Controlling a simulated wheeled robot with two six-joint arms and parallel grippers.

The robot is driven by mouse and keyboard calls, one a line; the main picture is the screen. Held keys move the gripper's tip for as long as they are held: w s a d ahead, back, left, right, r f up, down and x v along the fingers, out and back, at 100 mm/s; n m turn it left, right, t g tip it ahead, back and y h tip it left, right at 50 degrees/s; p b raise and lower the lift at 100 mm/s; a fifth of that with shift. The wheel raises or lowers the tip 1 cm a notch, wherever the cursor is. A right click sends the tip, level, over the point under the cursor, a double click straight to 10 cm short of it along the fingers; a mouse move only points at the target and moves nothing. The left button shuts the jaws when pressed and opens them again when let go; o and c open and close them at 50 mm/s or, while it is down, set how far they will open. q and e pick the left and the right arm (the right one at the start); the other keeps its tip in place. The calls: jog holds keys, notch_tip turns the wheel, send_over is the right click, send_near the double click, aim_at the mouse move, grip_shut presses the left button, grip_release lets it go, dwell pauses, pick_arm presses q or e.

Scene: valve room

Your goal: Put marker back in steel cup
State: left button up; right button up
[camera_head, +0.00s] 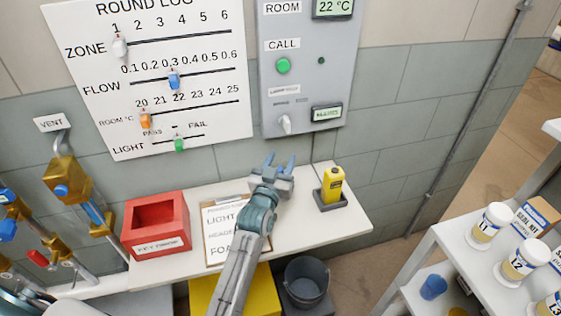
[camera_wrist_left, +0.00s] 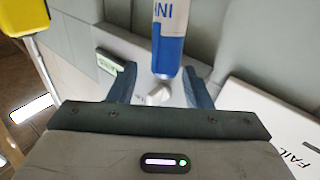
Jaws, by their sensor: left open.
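My left gripper (camera_head: 279,162) is over the back of the white shelf table near the wall, with its fingers apart. In the left wrist view, a white and blue cylinder with part of a printed word (camera_wrist_left: 167,45), seemingly the marker, comes in from the top edge. Its blue end shows between the two open fingers (camera_wrist_left: 160,88); I cannot tell whether it touches them. In the head view I cannot make out this cylinder. No steel cup can be made out in either view. My right gripper is out of view.
The white table (camera_head: 284,236) bears a red box (camera_head: 176,242) at left, a clipboard (camera_head: 213,245) under my left arm, and a yellow device (camera_head: 332,183) at right. A grey panel (camera_head: 350,60) hangs behind. White-lidded jars (camera_head: 490,226) stand on the shelf at lower right.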

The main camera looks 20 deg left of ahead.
pick_arm(q)
jog(key=shift+s+f, duration=0.15)
jog(key=shift+s, duration=0.35)
jog(key=s+b, duration=0.3)
jog(key=s, duration=0.6)
jog(key=shift+s+f, duration=0.35)
jog(key=shift+f, duration=0.05)
